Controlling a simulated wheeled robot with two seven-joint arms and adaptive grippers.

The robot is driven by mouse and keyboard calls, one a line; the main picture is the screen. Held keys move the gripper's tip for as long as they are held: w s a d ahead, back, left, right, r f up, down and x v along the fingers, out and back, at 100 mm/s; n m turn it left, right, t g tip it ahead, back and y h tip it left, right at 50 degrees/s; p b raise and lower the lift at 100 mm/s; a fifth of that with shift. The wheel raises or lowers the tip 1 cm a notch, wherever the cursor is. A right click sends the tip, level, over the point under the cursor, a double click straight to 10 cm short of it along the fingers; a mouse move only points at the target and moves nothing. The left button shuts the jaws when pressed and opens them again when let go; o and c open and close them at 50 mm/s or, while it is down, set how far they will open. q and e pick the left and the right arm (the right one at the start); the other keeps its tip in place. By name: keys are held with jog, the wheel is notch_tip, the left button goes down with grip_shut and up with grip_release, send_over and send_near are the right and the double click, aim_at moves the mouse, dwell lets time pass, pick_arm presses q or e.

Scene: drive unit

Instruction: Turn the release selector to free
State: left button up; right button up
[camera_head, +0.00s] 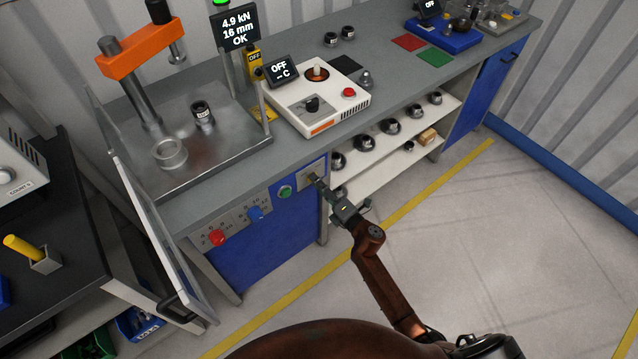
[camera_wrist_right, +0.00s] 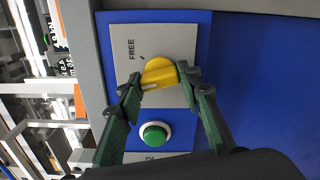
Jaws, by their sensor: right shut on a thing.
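The yellow release selector (camera_wrist_right: 159,71) sits on a grey plate (camera_wrist_right: 122,75) in the right wrist view. The word FREE and a short tick are printed on the plate beside the knob. A pale line shows on the knob's grip bar; which mark it points to I cannot tell for sure. My right gripper (camera_wrist_right: 164,82) is shut on the selector, one green finger at each side of its bar. In the head view my right gripper (camera_head: 315,181) reaches the bench's blue front panel, and the selector is mostly hidden there. My left gripper is not in view.
A green button (camera_wrist_right: 154,135) is close beside the selector plate. A red knob (camera_head: 217,237) and a blue knob (camera_head: 256,214) are further left on the panel. An open clear guard door (camera_head: 150,235) stands at the left. Shelves with dark round parts (camera_head: 390,126) are at the right.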

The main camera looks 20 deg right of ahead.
pick_arm(q)
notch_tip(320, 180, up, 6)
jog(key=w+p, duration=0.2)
jog(key=p, duration=0.4)
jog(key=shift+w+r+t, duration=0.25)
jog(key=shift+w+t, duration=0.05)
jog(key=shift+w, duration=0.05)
pick_arm(e)
jog(key=shift+m, duration=5.5)
jog(key=o, duration=1.2)
jog(key=shift+c, duration=0.2)
jog(key=v, duration=1.2)
